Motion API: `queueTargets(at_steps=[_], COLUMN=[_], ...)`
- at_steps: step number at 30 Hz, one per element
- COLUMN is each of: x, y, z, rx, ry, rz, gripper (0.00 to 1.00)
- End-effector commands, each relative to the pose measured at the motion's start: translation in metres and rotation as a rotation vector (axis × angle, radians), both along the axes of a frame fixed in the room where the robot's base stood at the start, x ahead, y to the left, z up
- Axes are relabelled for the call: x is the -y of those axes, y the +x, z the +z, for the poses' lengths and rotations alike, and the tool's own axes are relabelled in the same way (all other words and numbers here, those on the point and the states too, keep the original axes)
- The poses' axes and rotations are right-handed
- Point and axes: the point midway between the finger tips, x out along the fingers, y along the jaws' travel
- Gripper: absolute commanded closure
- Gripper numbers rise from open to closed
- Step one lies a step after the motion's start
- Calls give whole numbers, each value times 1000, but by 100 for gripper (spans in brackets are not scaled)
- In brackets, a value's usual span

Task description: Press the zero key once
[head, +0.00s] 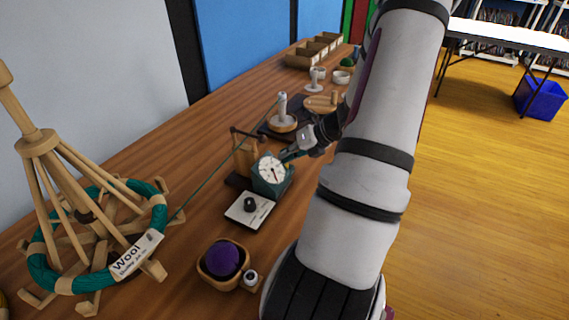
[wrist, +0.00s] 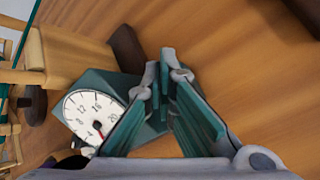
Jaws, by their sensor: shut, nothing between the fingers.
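My gripper (head: 287,157) is just behind and above this box. In the wrist view my gripper (wrist: 166,88) has its two teal-padded fingers over the box's right part, shut and empty. I cannot tell whether the fingertips touch the box. No key marked zero can be made out; part of the box is hidden behind my fingers.
A wooden bowl (head: 205,272) with a purple ball is nearer. A scale-like stand (head: 283,123) is behind.

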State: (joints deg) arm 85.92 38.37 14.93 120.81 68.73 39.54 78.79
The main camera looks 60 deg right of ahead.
Motion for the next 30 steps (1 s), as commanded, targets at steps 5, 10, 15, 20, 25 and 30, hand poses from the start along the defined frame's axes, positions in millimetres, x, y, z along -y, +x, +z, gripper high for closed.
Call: queueTargets(at_steps=[5, 10, 15, 20, 25, 30], x=[0, 0, 0, 0, 0, 0], y=[0, -1, 0, 0, 0, -1], z=[2, 11, 18, 17, 18, 27], rx=[-1, 0, 1, 0, 0, -1], ry=[0, 0, 1, 0, 0, 0], rz=[1, 0, 1, 0, 0, 1], gripper=[100, 100, 100, 100, 100, 100])
